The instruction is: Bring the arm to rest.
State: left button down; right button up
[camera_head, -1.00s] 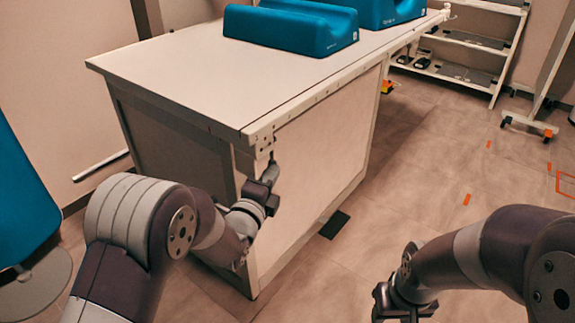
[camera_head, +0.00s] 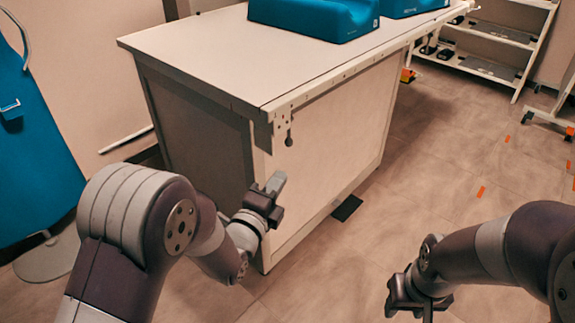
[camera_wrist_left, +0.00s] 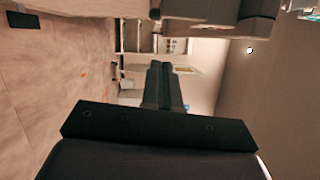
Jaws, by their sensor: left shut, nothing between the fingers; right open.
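My left gripper (camera_head: 276,184) is shut and empty. In the head view it hangs in front of the near corner of the white table (camera_head: 205,52), below the tabletop's edge. A gap shows between its tip and the hook-like knob (camera_head: 289,141) on the table's corner bracket. In the left wrist view the dark closed fingers (camera_wrist_left: 162,85) point away from the camera with nothing between them. My right gripper (camera_head: 418,306) is at the lower right over the floor, away from the table. Its fingers point downward and are partly cut off by the frame's lower edge.
Blue cushions (camera_head: 315,18) lie on the tabletop. A blue apron-like item (camera_head: 38,130) hangs at the left. A white shelf rack (camera_head: 490,48) stands at the back right. A dark plate (camera_head: 347,208) lies on the floor beside the table.

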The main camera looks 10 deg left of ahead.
pick_arm(q)
jog(key=shift+v, duration=1.05)
jog(key=shift+d+r, duration=0.1)
